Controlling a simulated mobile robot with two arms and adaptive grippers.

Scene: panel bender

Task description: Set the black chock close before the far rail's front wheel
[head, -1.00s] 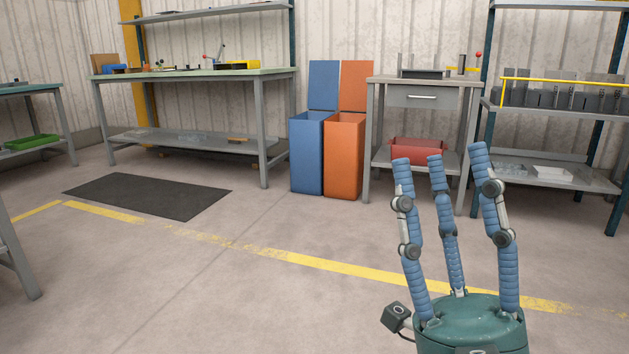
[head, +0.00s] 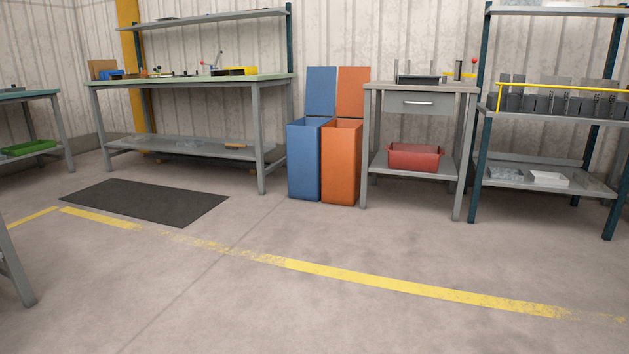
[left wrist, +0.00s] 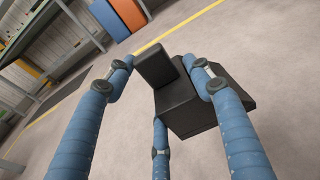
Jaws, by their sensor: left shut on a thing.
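The black chock (left wrist: 183,106) shows in the left wrist view, a dark block with a raised upright plate at one end. My left gripper (left wrist: 160,78) is shut on it, with blue segmented fingers on both sides and a third finger below. Bare floor shows behind the chock. Neither the far rail nor its front wheel is in view. The head view shows neither gripper now.
Blue bin (head: 304,160) and orange bin (head: 341,163) stand by the back wall, between a long workbench (head: 190,80) and a small drawer table (head: 420,98). A shelf rack (head: 545,115) stands right. A dark mat (head: 145,203) lies left. The middle floor is clear.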

